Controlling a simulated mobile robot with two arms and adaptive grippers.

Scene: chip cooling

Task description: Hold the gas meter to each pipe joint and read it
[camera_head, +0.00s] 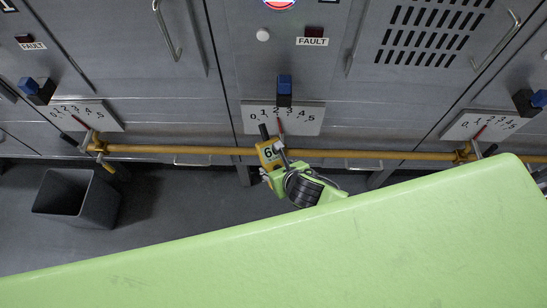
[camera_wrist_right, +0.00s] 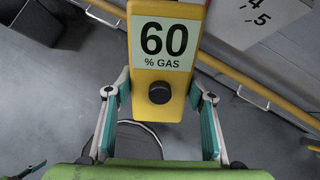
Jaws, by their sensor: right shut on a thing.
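My right gripper (camera_wrist_right: 160,95) is shut on the yellow gas meter (camera_wrist_right: 158,85). Its fingers sit on both sides of the meter's body. The meter's label reads "60 % GAS", with a dark round knob below it. In the head view the gas meter (camera_head: 268,153) is at the yellow pipe (camera_head: 200,149), below the middle gauge (camera_head: 263,126); I cannot tell whether it touches the joint there. Other pipe joints show at the left (camera_head: 97,146) and right (camera_head: 465,153). A small dark and teal tip (camera_wrist_right: 28,170) in the wrist view's lower left may be my left gripper.
Grey cabinets with door handles stand behind the pipe. Further gauges are at left (camera_head: 100,121) and right (camera_head: 503,123), each with a blue-topped block above. A dark grey bin (camera_head: 68,200) stands on the floor at left. The floor around it is clear.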

